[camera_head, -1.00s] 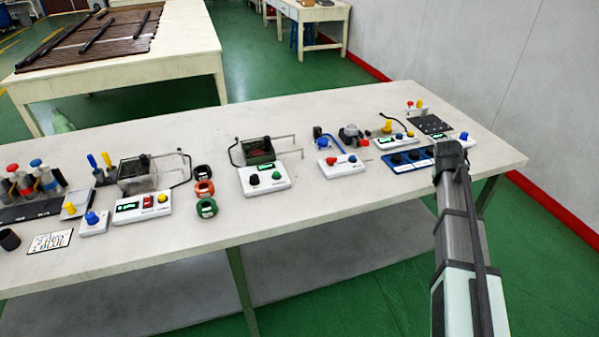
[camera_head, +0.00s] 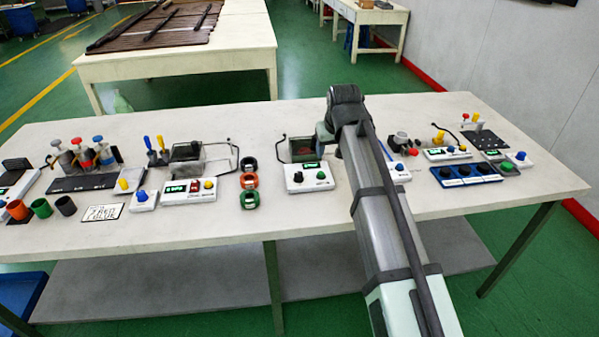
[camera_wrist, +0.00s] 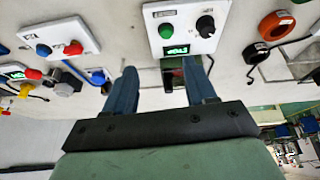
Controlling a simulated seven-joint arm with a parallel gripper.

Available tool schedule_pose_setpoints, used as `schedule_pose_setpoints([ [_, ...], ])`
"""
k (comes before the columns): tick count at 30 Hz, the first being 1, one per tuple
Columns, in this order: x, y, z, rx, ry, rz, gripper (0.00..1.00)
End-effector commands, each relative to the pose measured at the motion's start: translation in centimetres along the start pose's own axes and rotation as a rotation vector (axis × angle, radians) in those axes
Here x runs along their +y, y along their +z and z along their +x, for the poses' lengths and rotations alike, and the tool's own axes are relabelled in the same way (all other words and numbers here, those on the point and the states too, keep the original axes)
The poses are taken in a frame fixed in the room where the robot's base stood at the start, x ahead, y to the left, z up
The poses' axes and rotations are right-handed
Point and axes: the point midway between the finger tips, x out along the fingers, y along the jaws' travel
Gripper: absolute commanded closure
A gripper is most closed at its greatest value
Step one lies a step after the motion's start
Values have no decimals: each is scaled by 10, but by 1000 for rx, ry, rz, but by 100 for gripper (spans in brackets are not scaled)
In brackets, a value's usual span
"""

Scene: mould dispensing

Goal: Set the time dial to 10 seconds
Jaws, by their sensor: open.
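A white control box (camera_head: 308,186) stands mid-table with a black dial (camera_head: 297,177), a green button (camera_head: 321,174) and a small lit display (camera_head: 311,165). I cannot read which dial sets time. In the wrist view the same box (camera_wrist: 172,42) is at the top, with its black dial (camera_wrist: 205,25) on the right, green button (camera_wrist: 166,31) and lit display (camera_wrist: 176,50). My gripper (camera_wrist: 161,70) is open and empty, its blue fingers apart below the box in that picture, not touching the dial. In the head view my gripper is mostly hidden behind my wrist, right of the box.
A dark open tank (camera_head: 303,149) stands behind the box. Coloured rings (camera_head: 249,181) lie to its left. A blue panel with several black knobs (camera_head: 465,175) is at right. The front table strip is clear.

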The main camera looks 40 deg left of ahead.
Motion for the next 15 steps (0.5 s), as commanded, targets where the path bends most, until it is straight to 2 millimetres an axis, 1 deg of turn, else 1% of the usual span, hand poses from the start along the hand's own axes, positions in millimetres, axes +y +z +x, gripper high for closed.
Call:
schedule_pose_setpoints([
  [1, -21, -3, -5, -1, -23, -31, 44],
  [3, -43, -5, -9, -2, -48, -65, 44],
  [6, -63, -5, -13, -5, -72, -96, 44],
  [9, -72, -5, -15, -7, -84, -111, 44],
  [11, -74, -5, -13, -7, -86, -114, 44],
  [15, -75, -6, -1, -7, -86, -114, 44],
])
